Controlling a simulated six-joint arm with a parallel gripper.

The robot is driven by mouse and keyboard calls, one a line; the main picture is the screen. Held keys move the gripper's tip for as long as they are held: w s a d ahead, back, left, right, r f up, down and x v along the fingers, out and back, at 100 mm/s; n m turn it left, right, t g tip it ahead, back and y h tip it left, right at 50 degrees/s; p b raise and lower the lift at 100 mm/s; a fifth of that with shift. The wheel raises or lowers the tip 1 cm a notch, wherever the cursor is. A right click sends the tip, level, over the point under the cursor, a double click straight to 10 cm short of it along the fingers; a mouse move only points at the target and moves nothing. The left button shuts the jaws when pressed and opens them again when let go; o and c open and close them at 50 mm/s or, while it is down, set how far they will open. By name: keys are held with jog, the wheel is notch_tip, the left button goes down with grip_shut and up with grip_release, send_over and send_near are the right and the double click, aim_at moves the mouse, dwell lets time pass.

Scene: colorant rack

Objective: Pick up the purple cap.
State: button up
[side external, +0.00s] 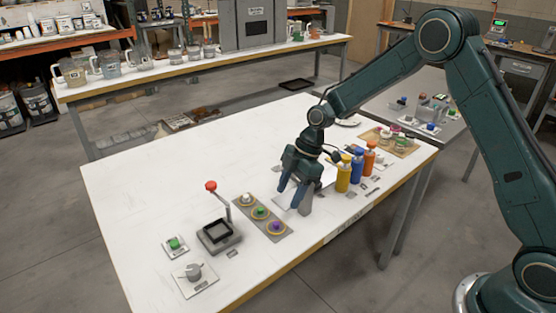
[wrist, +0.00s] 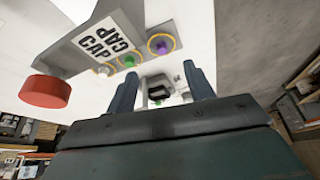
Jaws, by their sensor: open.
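The purple cap (side external: 276,227) sits in a yellow-ringed seat at the near end of a grey strip (side external: 246,215). In the wrist view the purple cap (wrist: 162,46) shows above the gap between the fingers, in its ring. My gripper (side external: 289,197) is open and points down, to the right of the strip and above the table. It is apart from the cap, with nothing seen between its fingers (wrist: 160,77).
A green cap (side external: 259,213) and a whitish cap (side external: 246,199) share the strip. A press with a red knob (side external: 211,186) stands left. Yellow (side external: 343,174), blue (side external: 357,166) and orange (side external: 369,159) bottles stand right of my gripper. The table's far left is clear.

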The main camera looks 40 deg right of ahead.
aim_at(277, 222)
jog(key=shift+x, duration=1.95)
jog(key=shift+x, duration=2.6)
jog(key=shift+s, duration=0.15)
jog(key=c, duration=0.7)
